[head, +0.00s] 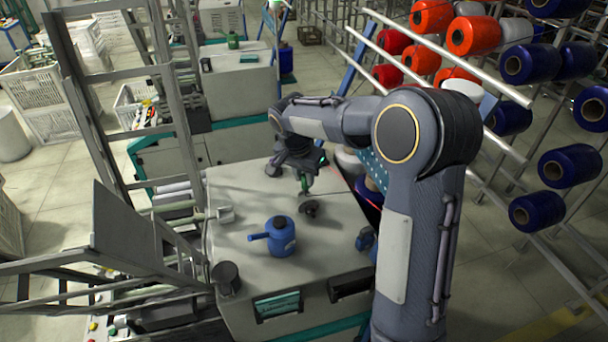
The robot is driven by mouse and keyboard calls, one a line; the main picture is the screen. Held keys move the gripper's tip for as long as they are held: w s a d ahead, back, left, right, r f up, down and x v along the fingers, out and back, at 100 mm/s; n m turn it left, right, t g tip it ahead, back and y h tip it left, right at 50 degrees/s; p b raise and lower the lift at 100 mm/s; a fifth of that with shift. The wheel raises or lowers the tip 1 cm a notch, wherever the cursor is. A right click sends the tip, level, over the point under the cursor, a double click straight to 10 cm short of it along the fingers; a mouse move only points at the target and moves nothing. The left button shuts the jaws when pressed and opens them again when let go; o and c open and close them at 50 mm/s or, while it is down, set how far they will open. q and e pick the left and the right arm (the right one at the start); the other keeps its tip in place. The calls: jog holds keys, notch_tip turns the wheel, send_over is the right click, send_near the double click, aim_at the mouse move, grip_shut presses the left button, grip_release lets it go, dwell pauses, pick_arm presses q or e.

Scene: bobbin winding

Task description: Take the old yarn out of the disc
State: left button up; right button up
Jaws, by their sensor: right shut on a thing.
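My right arm reaches in from the lower right, and its gripper (303,172) points down over the grey machine top. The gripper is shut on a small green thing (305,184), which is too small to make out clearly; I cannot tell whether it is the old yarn. Just below it, a small dark disc-like part (310,209) sits on the machine top. I cannot tell whether the green thing touches it. My left gripper is not in view.
A blue can with a spout (281,238) stands on the machine top (330,240), with a dark cylinder (226,277) at the front left corner. Metal frames (120,130) rise at left. A rack of blue and orange yarn cones (570,166) stands at right.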

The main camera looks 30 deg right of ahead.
aim_at(303, 182)
jog(key=shift+f, duration=0.2)
jog(key=shift+s+a+b+x, duration=0.1)
jog(key=shift+a+b+x, duration=0.1)
jog(key=shift+b+x, duration=0.65)
jog(key=shift+s+a+b+x, duration=0.1)
jog(key=shift+a+b+x, duration=0.05)
jog(key=shift+b+x, duration=0.65)
jog(key=shift+f, duration=0.1)
jog(key=shift+d+p+v, duration=0.15)
jog(key=shift+p+v, duration=0.45)
jog(key=shift+v, duration=0.15)
jog(key=shift+d+p+v, duration=0.15)
jog(key=shift+p+v, duration=0.4)
jog(key=shift+v, duration=0.2)
jog(key=shift+w, duration=0.25)
jog(key=shift+d+p+v, duration=0.15)
jog(key=shift+p+v, duration=0.4)
jog(key=shift+v, duration=0.2)
jog(key=shift+d+p+v, duration=0.15)
jog(key=shift+p+v, duration=0.4)
jog(key=shift+v, duration=0.25)
jog(key=shift+w, duration=0.15)
